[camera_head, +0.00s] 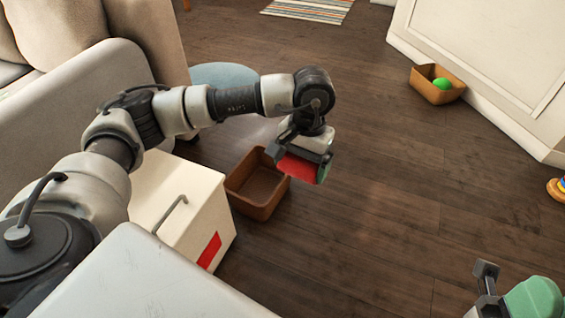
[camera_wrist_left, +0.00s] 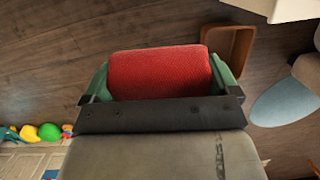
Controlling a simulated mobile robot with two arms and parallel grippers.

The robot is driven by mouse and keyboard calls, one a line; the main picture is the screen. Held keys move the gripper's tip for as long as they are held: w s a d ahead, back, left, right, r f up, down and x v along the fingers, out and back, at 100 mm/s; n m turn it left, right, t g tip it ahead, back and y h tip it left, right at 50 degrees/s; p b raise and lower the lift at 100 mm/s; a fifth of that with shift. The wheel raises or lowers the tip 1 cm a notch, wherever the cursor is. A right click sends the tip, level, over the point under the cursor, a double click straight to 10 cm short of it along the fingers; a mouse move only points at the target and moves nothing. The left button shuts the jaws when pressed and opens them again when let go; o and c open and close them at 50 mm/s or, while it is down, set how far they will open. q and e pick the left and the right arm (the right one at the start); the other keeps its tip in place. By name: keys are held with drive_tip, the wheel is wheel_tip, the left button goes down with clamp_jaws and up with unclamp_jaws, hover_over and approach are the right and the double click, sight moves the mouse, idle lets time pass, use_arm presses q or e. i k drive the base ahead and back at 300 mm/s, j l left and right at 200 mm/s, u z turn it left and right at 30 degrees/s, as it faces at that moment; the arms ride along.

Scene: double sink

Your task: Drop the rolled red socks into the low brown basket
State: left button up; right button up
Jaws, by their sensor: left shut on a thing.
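The rolled red socks (camera_head: 298,167) are held in my left gripper (camera_head: 307,163). In the left wrist view the red roll (camera_wrist_left: 160,73) sits between the two green-padded fingers, which close on its ends. A brown basket (camera_head: 258,208) stands on the floor beside the white box, and its visible inside looks empty. In the head view the socks overlap its right rim, raised above the floor. The basket also shows in the left wrist view (camera_wrist_left: 243,50), right of the socks and apart from them. My right gripper (camera_head: 505,292) is partly visible at the bottom right; its opening is unclear.
A white box (camera_head: 190,205) with a handle and red patch stands left of the near basket. A second brown basket (camera_head: 437,92) by the white panel holds a green ball (camera_head: 441,84). A colourful toy (camera_head: 558,189) lies at the right edge. The middle floor is clear.

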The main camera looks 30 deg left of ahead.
sight(257, 190)
drive_tip(key=i+l+u, duration=0.1)
drive_tip(key=i+u, duration=0.3)
drive_tip(key=i+l+u, duration=0.2)
drive_tip(key=i+u, duration=0.2)
drive_tip(key=i+l+u, duration=0.6)
drive_tip(key=u, duration=0.15)
drive_tip(key=i+l+u, duration=0.2)
drive_tip(key=l+u, duration=0.2)
drive_tip(key=i+l+u, duration=0.15)
drive_tip(key=l+u, duration=0.2)
drive_tip(key=i+l+u, duration=0.1)
drive_tip(key=l+u, duration=0.25)
